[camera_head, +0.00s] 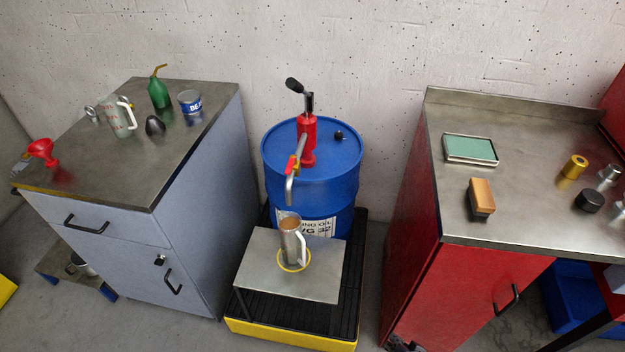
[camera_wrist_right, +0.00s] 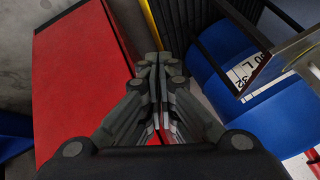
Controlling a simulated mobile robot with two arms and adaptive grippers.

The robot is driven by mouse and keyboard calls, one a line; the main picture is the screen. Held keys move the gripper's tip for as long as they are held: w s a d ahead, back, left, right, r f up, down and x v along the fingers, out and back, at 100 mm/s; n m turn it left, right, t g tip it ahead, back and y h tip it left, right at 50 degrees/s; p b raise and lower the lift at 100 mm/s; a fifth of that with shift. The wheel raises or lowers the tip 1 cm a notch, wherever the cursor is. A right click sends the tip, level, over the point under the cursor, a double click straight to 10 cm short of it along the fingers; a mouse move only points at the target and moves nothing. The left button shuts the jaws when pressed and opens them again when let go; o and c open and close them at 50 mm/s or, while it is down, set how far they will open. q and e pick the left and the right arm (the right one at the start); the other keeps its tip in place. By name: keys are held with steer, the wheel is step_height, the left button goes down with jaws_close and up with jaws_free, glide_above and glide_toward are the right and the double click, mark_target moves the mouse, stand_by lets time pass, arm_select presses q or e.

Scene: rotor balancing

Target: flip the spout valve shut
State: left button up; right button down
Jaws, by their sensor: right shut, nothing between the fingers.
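The spout valve (camera_head: 292,165), small and red with a yellow part, sits on the bent grey spout (camera_head: 289,190) of the red hand pump (camera_head: 308,140). The pump stands on top of the blue oil drum (camera_head: 312,180). The exact angle of the valve lever is too small to tell. My right gripper (camera_wrist_right: 160,75) is shut and empty in the right wrist view, low between the red cabinet and the drum, apart from the valve. Only a dark bit of it (camera_head: 402,346) shows at the bottom edge of the head view. My left gripper is not in view.
A metal jug (camera_head: 291,243) stands under the spout on a small steel stand (camera_head: 325,285) over the black-and-yellow spill pallet (camera_head: 290,336). A blue-grey cabinet (camera_head: 190,215) is at left, a red cabinet (camera_head: 460,290) at right. Space before the drum's upper part is clear.

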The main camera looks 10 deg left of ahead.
steer(key=w+a+r+m+t+y+b, duration=0.2)
steer(key=w+a+r, duration=0.3)
steer(key=w+r, duration=0.5)
steer(key=w+a+r+m+t+y+b, duration=0.25)
steer(key=w+a+r, duration=0.25)
steer(key=w+r, duration=0.45)
steer(key=s+a+r+y+b, duration=0.1)
steer(key=a+r, duration=0.3)
steer(key=r, duration=0.6)
steer(key=a+r+m+t+y+b, duration=0.1)
steer(key=a+r+y, duration=0.3)
steer(key=r, duration=0.5)
steer(key=shift+s+a+r+b, duration=0.15)
steer(key=shift+s+r+b, duration=0.2)
steer(key=shift+s+b, duration=0.1)
steer(key=shift+w+y, duration=0.15)
steer(key=shift+y, duration=0.1)
